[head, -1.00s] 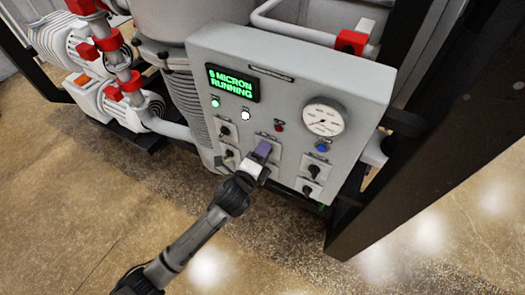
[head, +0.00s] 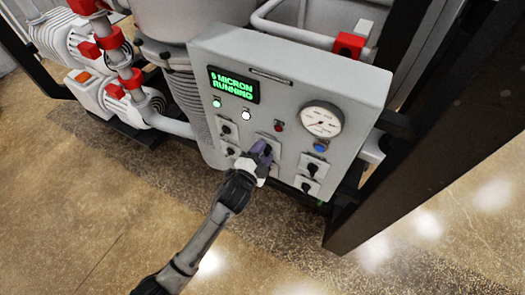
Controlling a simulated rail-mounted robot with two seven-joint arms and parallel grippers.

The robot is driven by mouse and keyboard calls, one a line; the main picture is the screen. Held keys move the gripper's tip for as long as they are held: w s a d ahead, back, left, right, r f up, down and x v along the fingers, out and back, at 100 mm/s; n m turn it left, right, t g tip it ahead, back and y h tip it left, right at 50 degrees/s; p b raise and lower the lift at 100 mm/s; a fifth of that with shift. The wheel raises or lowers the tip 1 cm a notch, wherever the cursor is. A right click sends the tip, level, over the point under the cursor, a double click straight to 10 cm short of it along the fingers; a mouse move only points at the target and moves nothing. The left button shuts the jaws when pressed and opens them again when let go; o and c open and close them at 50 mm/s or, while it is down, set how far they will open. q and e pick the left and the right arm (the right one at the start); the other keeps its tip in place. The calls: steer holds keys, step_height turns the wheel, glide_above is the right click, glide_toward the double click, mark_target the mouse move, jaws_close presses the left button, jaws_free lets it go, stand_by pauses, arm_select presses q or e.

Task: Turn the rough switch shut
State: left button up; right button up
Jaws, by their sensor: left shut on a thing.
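The grey control panel (head: 355,88) carries several small black switches on light plates. My left gripper (head: 265,149), with purple fingers, is at the middle switch (head: 268,150) and shut on it. The fingers hide part of that knob, so its exact angle is hard to tell. The other switches are upper left (head: 227,130), lower left (head: 230,152), upper right (head: 312,168) and lower right (head: 306,187). Their labels are too small to read, so I cannot tell by label which is the rough switch. My right gripper is not in view.
A green display (head: 234,85) reads "MICRON RUNNING" after an unclear first character. A round gauge (head: 322,119) is on the panel's right. Pumps with red fittings (head: 110,37) stand at left. A dark frame post (head: 400,150) stands at right. The floor in front is clear.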

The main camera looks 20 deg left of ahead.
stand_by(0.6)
arm_select(q)
steer(key=o, duration=0.9)
steer(key=shift+s+a+b, duration=0.25)
steer(key=shift+s+a, duration=0.05)
steer(key=shift+s, duration=2)
steer(key=shift+s+a+b, duration=0.2)
steer(key=shift+s+a, duration=0.05)
steer(key=shift+s, duration=2.05)
steer(key=shift+s+a+b, duration=0.25)
steer(key=shift+s+a, duration=0.05)
steer(key=shift+s, duration=2)
steer(key=shift+n, duration=0.3)
